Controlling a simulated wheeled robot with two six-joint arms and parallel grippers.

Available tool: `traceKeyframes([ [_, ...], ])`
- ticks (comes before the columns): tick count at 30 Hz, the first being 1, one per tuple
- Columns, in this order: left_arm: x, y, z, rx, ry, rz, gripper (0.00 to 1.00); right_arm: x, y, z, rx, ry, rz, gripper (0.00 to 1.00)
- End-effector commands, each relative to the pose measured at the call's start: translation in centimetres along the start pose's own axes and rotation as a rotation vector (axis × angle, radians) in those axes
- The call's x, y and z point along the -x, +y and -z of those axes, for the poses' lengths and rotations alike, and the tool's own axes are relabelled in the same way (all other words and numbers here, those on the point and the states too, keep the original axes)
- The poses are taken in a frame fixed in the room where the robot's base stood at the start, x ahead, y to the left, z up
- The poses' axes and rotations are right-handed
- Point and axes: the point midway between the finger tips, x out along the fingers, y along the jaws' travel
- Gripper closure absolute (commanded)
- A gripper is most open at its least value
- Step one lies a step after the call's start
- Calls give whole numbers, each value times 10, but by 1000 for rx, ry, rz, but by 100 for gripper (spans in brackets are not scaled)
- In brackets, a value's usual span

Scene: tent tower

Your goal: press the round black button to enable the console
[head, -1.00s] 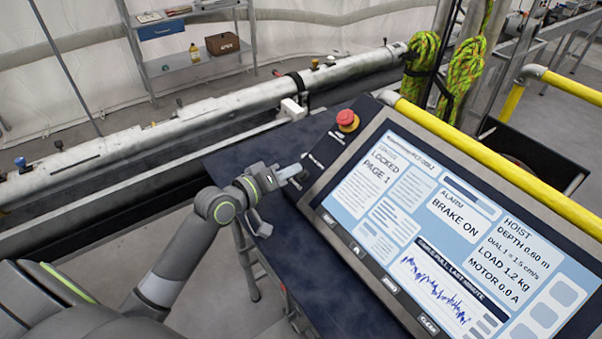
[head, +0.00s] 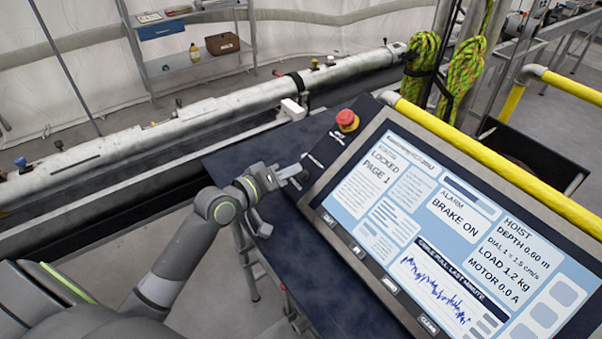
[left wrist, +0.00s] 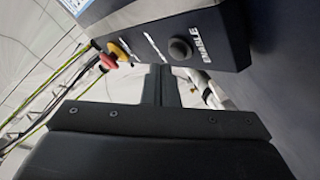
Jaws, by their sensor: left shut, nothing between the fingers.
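The console (head: 350,150) is a dark sloped panel with a large lit screen (head: 445,235) that reads "LOCKED PAGE 1" and "BRAKE ON". The round black button (left wrist: 180,49), labelled ENABLE, is on the console's side strip in the left wrist view. In the head view my gripper largely covers the button's area. My left gripper (head: 299,171) is shut and empty, its tips at the console's left strip. In the left wrist view its fingers (left wrist: 160,72) point just beside and below the button; I cannot tell whether they touch the console. My right gripper is not in view.
A red mushroom button (head: 347,119) sits on the strip above the gripper. A yellow rail (head: 490,160) runs behind the console. A long metal pipe (head: 200,118) lies behind the dark table (head: 240,160). Green ropes (head: 465,66) hang at the back.

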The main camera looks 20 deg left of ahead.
Motion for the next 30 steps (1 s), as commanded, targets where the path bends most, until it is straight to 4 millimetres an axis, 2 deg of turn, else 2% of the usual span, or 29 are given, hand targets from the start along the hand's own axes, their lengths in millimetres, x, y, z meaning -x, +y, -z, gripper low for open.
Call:
traceKeyframes([
  [30,-7,-5,-5,0,0,0,100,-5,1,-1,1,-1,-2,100],
])
